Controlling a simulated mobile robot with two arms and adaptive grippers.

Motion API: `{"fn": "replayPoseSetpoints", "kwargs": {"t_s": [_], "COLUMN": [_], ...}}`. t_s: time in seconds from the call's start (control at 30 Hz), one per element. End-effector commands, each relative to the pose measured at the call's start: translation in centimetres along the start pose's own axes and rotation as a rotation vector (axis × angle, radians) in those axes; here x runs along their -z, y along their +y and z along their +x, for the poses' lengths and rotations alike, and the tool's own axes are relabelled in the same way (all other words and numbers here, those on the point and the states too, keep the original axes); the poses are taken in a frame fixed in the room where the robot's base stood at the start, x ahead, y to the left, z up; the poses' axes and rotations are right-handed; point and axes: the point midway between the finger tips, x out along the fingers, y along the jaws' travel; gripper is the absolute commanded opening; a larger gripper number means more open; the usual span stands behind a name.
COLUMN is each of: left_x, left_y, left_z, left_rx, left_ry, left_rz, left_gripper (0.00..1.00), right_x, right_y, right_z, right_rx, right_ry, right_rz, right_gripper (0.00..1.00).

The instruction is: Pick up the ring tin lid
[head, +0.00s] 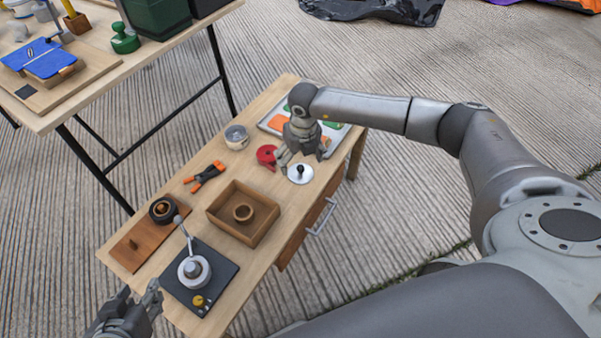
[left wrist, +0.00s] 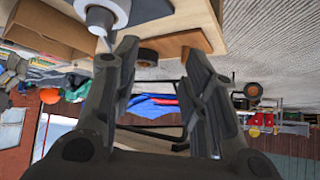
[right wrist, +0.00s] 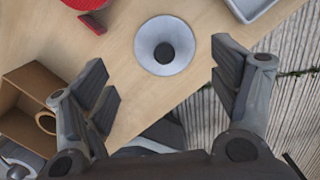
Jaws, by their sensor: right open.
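The ring tin lid (head: 300,174) looks like a round silver-white disc with a black knob in its middle. It lies flat on the small wooden table, near its right edge. In the right wrist view the lid (right wrist: 165,46) shows whole, knob up, near the far ends of the fingers. My right gripper (head: 303,158) is open and empty, just above and behind the lid, its fingers to either side of it in the right wrist view. My left gripper (head: 138,298) is open and empty at the table's near left corner, away from the lid.
A red object (head: 266,156) lies close left of the lid. A grey tray (head: 272,128) with coloured pieces is behind. A round tin (head: 236,137), an orange-black clamp (head: 205,177), a wooden box (head: 262,227) and a lever device (head: 195,270) share the table.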

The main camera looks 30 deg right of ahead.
Motion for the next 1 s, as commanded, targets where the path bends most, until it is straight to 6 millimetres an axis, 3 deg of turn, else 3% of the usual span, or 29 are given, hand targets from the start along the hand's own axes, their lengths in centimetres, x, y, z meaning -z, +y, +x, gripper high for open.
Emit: {"fn": "replayPoseSetpoints", "kwargs": {"t_s": [0.3, 0.6, 0.97, 1.0], "left_x": [4.2, 8.4, 9.2, 9.2], "left_y": [0.6, 1.1, 1.2, 1.2], "left_z": [0.6, -0.1, -0.4, -0.4], "left_rx": [-0.012, -0.025, -0.027, -0.027], "left_ry": [0.209, 0.418, 0.455, 0.455], "left_rz": [0.003, 0.004, 0.004, 0.004], "left_gripper": [0.40, 0.40, 0.40, 0.40], "right_x": [0.1, 0.0, 0.0, 0.0], "right_y": [-0.4, -0.5, -0.5, -0.5], "right_z": [2.6, 4.9, 5.2, 5.2], "right_rx": [0.001, 0.000, 0.000, 0.000], "right_ry": [0.002, 0.001, 0.001, 0.001], "right_rz": [-0.001, 0.000, -0.001, -0.001], "right_gripper": [0.82, 0.82, 0.82, 0.77]}}
